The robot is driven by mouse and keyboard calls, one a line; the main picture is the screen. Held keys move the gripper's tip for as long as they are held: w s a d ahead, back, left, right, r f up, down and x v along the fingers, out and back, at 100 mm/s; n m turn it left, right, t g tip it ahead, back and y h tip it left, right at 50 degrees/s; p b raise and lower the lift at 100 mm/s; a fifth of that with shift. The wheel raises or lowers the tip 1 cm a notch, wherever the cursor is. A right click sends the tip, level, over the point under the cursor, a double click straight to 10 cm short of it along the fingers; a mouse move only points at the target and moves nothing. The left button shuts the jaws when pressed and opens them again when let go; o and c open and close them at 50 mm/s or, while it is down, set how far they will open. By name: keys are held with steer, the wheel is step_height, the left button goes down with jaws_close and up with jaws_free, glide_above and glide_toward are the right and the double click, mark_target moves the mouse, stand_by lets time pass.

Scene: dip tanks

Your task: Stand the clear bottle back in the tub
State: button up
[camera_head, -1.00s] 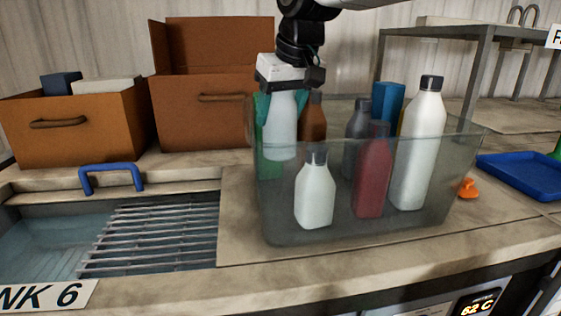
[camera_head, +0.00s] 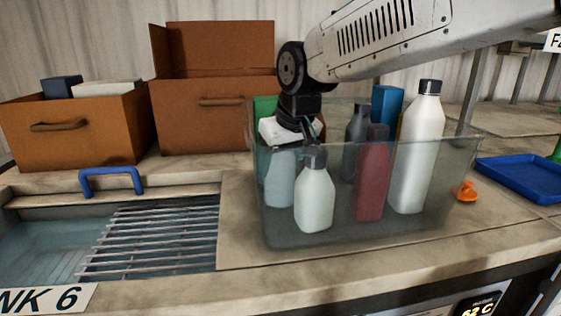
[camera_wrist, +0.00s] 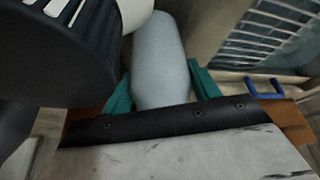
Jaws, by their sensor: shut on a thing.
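The clear bottle (camera_head: 277,180), pale blue-grey and smooth, is inside the see-through tub (camera_head: 350,236) at its left end, seen through the front wall. It looks roughly upright; I cannot tell whether its base touches the tub floor. My gripper (camera_head: 287,143) is above it, at about rim height, shut around its upper part. In the wrist view the bottle (camera_wrist: 160,55) lies between the teal fingers of my gripper (camera_wrist: 161,92). The bottle's top is hidden by the gripper.
Close by in the tub stand a white bottle (camera_head: 315,202) in front, a red bottle (camera_head: 372,180), a dark grey bottle (camera_head: 354,145) and a tall white bottle (camera_head: 418,155). A green thing (camera_head: 265,107) is behind. A grated tank (camera_head: 155,236) is left; a blue tray (camera_head: 525,174) right.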

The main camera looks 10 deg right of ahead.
steer(key=o, duration=1)
steer(key=shift+f, duration=0.1)
steer(key=v, duration=1.2)
